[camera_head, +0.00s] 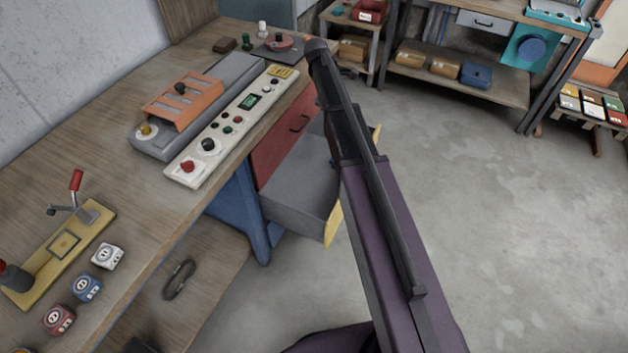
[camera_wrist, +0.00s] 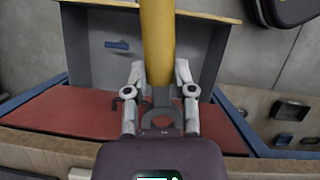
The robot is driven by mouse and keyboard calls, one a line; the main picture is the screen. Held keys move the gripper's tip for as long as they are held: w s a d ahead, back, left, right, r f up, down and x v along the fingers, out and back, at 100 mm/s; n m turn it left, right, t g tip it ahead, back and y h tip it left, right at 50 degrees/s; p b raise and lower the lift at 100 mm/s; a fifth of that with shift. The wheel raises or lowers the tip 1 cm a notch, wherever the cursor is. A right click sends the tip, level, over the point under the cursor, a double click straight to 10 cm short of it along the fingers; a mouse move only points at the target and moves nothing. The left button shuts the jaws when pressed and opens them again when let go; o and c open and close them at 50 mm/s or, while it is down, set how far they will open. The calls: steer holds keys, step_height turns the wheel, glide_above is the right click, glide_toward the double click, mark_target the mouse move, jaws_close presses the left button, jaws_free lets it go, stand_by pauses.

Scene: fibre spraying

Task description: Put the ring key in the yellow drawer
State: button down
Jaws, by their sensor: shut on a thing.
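The yellow drawer (camera_head: 333,222) stands pulled open below the bench, with a grey inside and a yellow front edge partly covered by my arm. In the wrist view the grey inside of the drawer (camera_wrist: 100,70) lies beneath my gripper (camera_wrist: 160,72). The gripper is shut on a long yellow piece, which I take to be the ring key (camera_wrist: 158,35); it runs up to the top edge of the picture. A grey ring shape shows between the finger bases. My gripper is hidden behind the arm in the head view. A small blue thing (camera_wrist: 117,44) shows inside the drawer.
A red drawer front (camera_head: 280,150) with a dark handle stands above the open drawer. The bench holds a control panel (camera_head: 230,128) and, at left, several dice-like cubes (camera_head: 87,287). Open concrete floor lies to the right; shelves stand at the back.

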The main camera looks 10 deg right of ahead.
steer(key=shift+f, duration=0.1)
steer(key=a+f+n+t+b, duration=0.2)
steer(key=f+n+b, duration=0.3)
steer(key=f+b, duration=0.8)
steer(key=s+a+f+n+t+b, duration=0.1)
steer(key=a+f+n+b, duration=0.3)
steer(key=f+b, duration=1)
steer(key=s+a+f+n+t+y+b, duration=0.1)
steer(key=a+f+n+t+b, duration=0.1)
steer(key=f+n+b, duration=0.5)
steer(key=shift+s+a+f+t+b, duration=0.25)
steer(key=shift+a+f+t+b, duration=0.2)
steer(key=shift+f+b, duration=3)
steer(key=shift+r, duration=0.1)
steer(key=b, duration=0.6)
glide_above(314, 202)
steer(key=s+a, duration=0.1)
steer(key=s, duration=0.1)
steer(key=f, duration=0.6)
steer(key=shift+w+a+f, duration=0.1)
steer(key=shift+w+f, duration=0.1)
steer(key=shift+f+b, duration=1.85)
steer(key=shift+b, duration=0.2)
steer(key=shift+f+b, duration=0.6)
